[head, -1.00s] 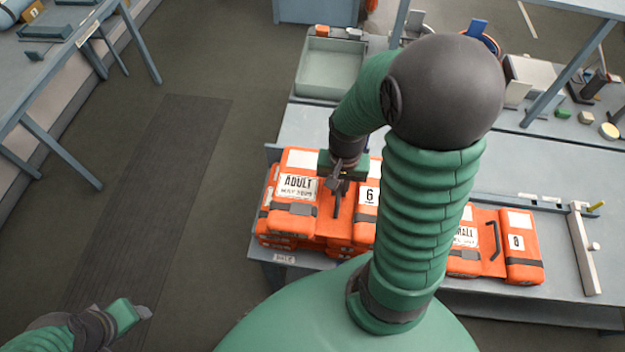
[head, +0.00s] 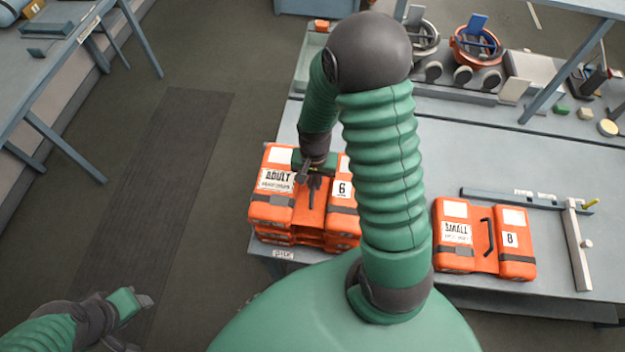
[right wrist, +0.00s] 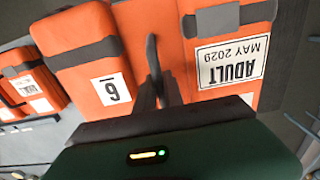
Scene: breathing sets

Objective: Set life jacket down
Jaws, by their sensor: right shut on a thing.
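An orange life jacket (head: 272,209) marked ADULT and 6 lies on top of a stack of orange life jackets (head: 300,240) at the table's left front. My right gripper (head: 312,178) is shut on the adult jacket's dark strap handle; in the right wrist view the jaws (right wrist: 154,85) close around this handle. The adult jacket (right wrist: 160,40) fills much of that view, with its ADULT MAY 2029 label. Whether it rests fully on the stack I cannot tell. A life jacket marked SMALL and 8 (head: 482,262) lies to the right. My left gripper (head: 145,301) is at lower left, away from the table.
The grey table (head: 560,170) has free room between the small jacket and the back edge. A metal measuring square (head: 577,245) lies right of the small jacket. Red and grey headgear (head: 476,45) sits on the back shelf. Another table (head: 50,60) stands at left.

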